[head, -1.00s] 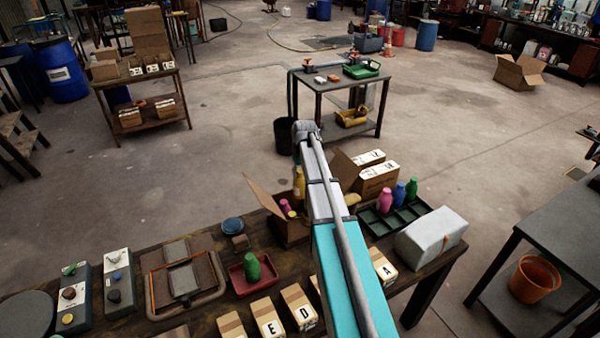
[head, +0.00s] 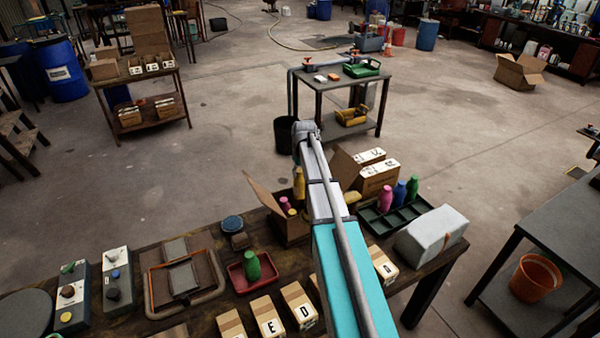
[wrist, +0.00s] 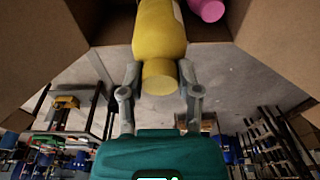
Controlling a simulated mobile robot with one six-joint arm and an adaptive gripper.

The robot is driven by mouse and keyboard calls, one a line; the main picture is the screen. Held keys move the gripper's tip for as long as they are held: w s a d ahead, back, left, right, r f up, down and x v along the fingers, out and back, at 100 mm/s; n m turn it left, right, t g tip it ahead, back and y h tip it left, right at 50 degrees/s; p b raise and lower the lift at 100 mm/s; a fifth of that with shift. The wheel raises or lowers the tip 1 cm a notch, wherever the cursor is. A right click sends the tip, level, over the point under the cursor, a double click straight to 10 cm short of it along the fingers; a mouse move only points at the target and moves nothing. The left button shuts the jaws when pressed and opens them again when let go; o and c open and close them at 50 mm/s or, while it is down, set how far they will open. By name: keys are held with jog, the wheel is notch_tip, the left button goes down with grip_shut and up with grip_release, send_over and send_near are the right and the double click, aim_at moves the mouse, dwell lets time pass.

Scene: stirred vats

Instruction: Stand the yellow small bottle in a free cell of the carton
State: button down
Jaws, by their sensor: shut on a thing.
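The yellow small bottle (wrist: 160,28) is held near its cap end between the two fingers of my gripper (wrist: 160,75) in the wrist view. My gripper is shut on it. The bottle's body reaches in between the brown walls of the carton (wrist: 255,60); its base is out of sight. In the head view the yellow bottle (head: 299,182) shows upright at the carton (head: 290,230), partly hidden by my arm. A pink bottle (wrist: 208,8) is in the carton beside it. The cell under the yellow bottle and whether it touches bottom cannot be seen.
A dark green tray (head: 408,222) with pink, blue and green bottles stands right of my arm. A red tray (head: 238,283) with a green bottle is in front of the carton. Lettered boxes (head: 268,318) line the near edge. A grey-white block (head: 430,235) sits at the right end.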

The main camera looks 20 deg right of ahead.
jog(key=shift+f+b, duration=0.6)
jog(key=shift+f, duration=0.15)
dwell(0.3)
jog(key=shift+f+b, duration=0.5)
jog(key=shift+f, duration=0.1)
dwell(0.4)
jog(key=shift+c, duration=1.1)
grip_release()
notch_tip(320, 180, up, 10)
jog(key=p, duration=1)
